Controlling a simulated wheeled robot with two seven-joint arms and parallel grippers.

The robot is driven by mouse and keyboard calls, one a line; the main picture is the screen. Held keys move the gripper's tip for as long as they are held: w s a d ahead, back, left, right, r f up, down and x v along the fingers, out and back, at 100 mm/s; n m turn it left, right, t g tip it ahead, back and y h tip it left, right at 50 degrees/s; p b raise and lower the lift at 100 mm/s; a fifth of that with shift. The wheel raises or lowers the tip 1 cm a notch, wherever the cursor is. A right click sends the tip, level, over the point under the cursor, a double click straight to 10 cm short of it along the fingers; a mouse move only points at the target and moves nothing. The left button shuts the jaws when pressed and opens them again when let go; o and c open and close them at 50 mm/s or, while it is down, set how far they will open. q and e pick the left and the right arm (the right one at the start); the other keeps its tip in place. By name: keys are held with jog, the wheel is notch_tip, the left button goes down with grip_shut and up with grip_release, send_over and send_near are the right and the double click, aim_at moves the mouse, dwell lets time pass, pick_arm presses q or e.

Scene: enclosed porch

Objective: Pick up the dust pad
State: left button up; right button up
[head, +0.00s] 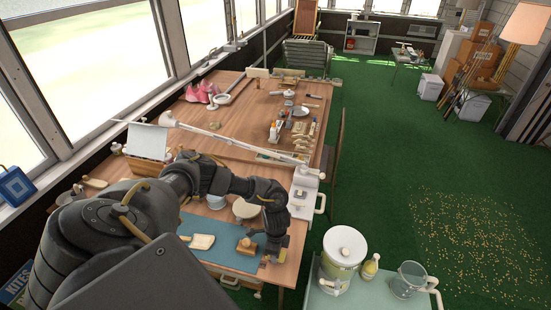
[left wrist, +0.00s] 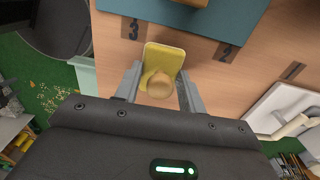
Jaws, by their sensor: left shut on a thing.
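The dust pad (left wrist: 165,54) appears to be the yellow pad with a round tan knob in the left wrist view. My left gripper (left wrist: 159,72) is shut on it, with one finger on each side of the knob. Wooden table surface shows behind the pad, near a mark "3". In the head view my left gripper (head: 272,257) is at the near right corner of the workbench, just off the blue-green mat (head: 222,231). The pad is mostly hidden there by the gripper. I cannot tell whether it touches the table. My right gripper is not in view.
A wooden block with a knob (head: 247,246) and a pale pad (head: 202,242) lie on the mat. A white lamp arm (head: 235,142) crosses the workbench (head: 233,119).

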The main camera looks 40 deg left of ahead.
pick_arm(q)
jog(key=s+d+r+p, duration=0.1)
jog(key=s+d+r, duration=0.8)
jog(key=r, duration=0.3)
jog(key=shift+s+d+p, duration=0.2)
jog(key=shift+s+p, duration=0.1)
jog(key=shift+s, duration=0.35)
